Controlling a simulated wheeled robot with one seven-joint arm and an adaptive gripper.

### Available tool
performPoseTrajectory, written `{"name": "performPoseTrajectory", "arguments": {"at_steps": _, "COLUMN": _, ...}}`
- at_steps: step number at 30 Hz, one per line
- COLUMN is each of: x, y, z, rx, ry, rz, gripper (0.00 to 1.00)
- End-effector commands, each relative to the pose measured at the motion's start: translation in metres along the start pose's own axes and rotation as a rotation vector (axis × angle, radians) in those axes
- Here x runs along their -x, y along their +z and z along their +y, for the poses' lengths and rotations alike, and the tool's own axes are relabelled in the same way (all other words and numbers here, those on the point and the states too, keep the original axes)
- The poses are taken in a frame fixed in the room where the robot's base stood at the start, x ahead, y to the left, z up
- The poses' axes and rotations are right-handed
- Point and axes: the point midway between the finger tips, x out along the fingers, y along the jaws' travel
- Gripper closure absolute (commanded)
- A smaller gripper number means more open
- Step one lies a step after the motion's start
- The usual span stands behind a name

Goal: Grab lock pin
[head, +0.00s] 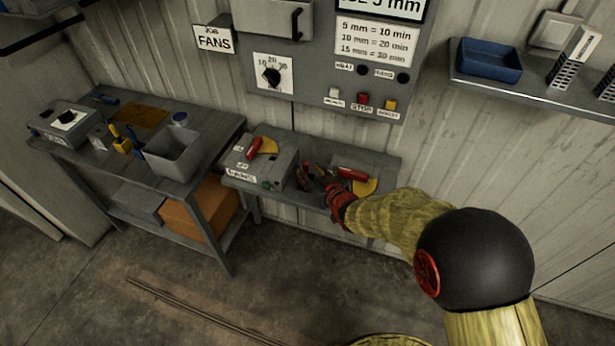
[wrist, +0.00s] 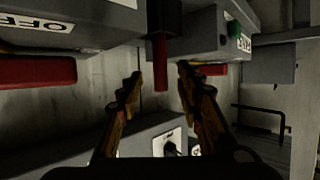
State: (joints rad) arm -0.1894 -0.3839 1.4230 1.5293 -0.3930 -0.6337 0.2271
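My gripper (head: 312,178) is at the small shelf under the wall panel, in front of the gap between two grey switch boxes. In the wrist view my gripper (wrist: 160,80) is open, its two yellow and black fingers apart. A slim red rod with a dark upper part (wrist: 160,62) shows between the fingertips and may be the lock pin. I cannot tell its depth or whether a finger touches it. Nothing is clearly held. In the head view my gripper and arm hide part of the right box, and I cannot make out the pin there.
The left switch box (head: 262,160) has a red handle (head: 254,146) on a yellow plate. Another red handle (head: 352,174) lies right of my gripper. A workbench with a grey bin (head: 173,155) stands left. A wall shelf with a blue tray (head: 486,62) is upper right.

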Motion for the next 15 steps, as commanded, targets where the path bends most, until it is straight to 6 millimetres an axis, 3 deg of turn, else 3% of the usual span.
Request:
{"name": "performPoseTrajectory", "arguments": {"at_steps": 6, "x": -0.030, "y": 0.003, "z": -0.001, "rx": 0.001, "ry": -0.001, "rz": -0.003, "gripper": 0.64}}
{"name": "performPoseTrajectory", "arguments": {"at_steps": 15, "x": -0.035, "y": 0.001, "z": 0.000, "rx": 0.001, "ry": 0.000, "rz": -0.003, "gripper": 0.64}}
